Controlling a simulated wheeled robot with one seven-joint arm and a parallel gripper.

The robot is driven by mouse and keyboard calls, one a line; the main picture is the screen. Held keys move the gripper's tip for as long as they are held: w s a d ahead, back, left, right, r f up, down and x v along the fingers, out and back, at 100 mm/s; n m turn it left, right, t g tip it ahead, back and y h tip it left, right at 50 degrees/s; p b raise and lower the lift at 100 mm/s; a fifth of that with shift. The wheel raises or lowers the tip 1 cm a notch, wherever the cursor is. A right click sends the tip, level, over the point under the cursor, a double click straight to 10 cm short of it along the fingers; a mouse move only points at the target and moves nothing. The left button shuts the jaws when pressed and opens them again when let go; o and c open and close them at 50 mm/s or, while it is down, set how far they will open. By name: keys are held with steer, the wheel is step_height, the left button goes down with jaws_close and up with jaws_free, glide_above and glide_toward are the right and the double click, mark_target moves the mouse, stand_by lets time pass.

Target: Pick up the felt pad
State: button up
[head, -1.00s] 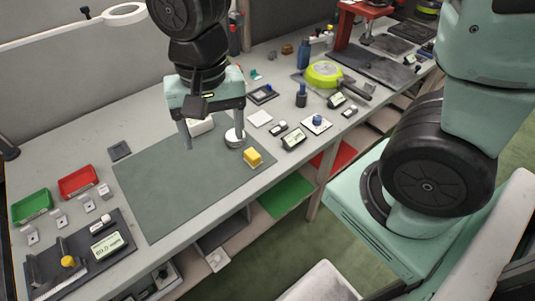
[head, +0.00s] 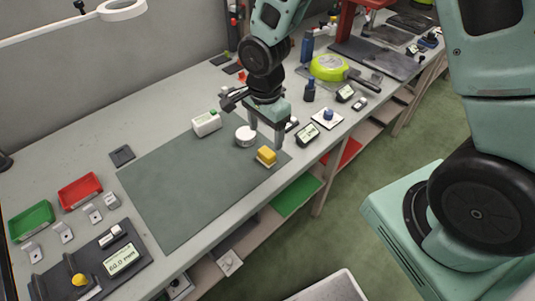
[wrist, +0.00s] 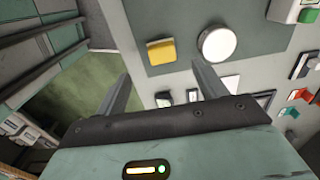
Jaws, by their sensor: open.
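My gripper (head: 266,137) is open and empty above the right end of the green-grey mat (head: 180,190). Its two fingers also show apart in the wrist view (wrist: 161,76). A yellow block (head: 266,155) with a pale lower edge lies on the mat just below the fingertips; it also shows in the wrist view (wrist: 161,52). A round white-topped disc (head: 245,135) stands beside it, also in the wrist view (wrist: 217,43). A flat pale square (wrist: 229,84) lies off the mat, partly behind a finger. I cannot tell for certain which piece is the felt pad.
A white box (head: 206,123) stands at the mat's back edge. A small display (head: 307,135) and a white plate with a blue knob (head: 327,118) lie to the right. Green (head: 31,221) and red (head: 80,191) trays stand far left. The mat's middle is clear.

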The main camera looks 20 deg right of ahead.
mark_target(266, 152)
step_height(266, 152, down, 4)
steer(key=shift+r, duration=0.1)
steer(key=shift+w+d+f+p, duration=0.1)
steer(key=shift+f+p, duration=0.3)
steer(key=shift+f, duration=0.95)
steer(key=shift+w+d+f+p, duration=0.1)
steer(key=shift+f+p, duration=0.25)
steer(key=shift+f, duration=0.95)
steer(key=c, duration=1.2)
steer(key=shift+r, duration=0.2)
step_height(266, 152, up, 10)
steer(key=shift+f+b, duration=0.15)
steer(key=shift+b, duration=0.35)
